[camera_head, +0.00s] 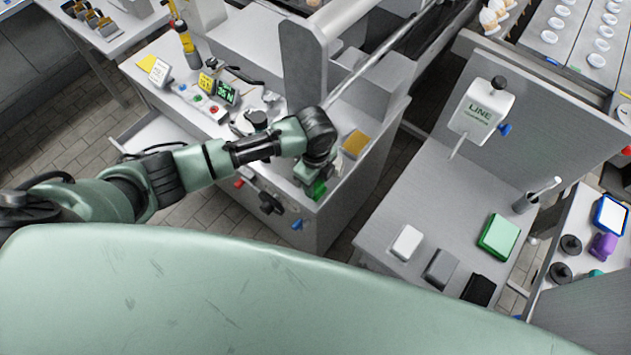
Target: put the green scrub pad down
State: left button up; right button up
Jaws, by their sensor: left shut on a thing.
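My left gripper (308,176) reaches in from the left over the front edge of the middle counter (345,185). It is shut on the green scrub pad (318,189), of which only a small bright green part shows below the fingers. The rest of the pad is hidden by the gripper and wrist. I cannot tell whether the pad touches the counter. My right gripper is not in view.
A yellow-brown sponge (356,143) lies just right of the gripper. Controls and a green display (224,92) stand to the left.

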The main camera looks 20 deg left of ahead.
aim_at(316, 185)
pick_arm(q)
jog(key=shift+f, duration=0.35)
jog(key=shift+f, duration=0.15)
jog(key=o, duration=1.3)
jog(key=shift+r, duration=0.25)
notch_tip(316, 185, up, 12)
jog(key=shift+f+b, duration=0.1)
jog(key=shift+b, duration=0.75)
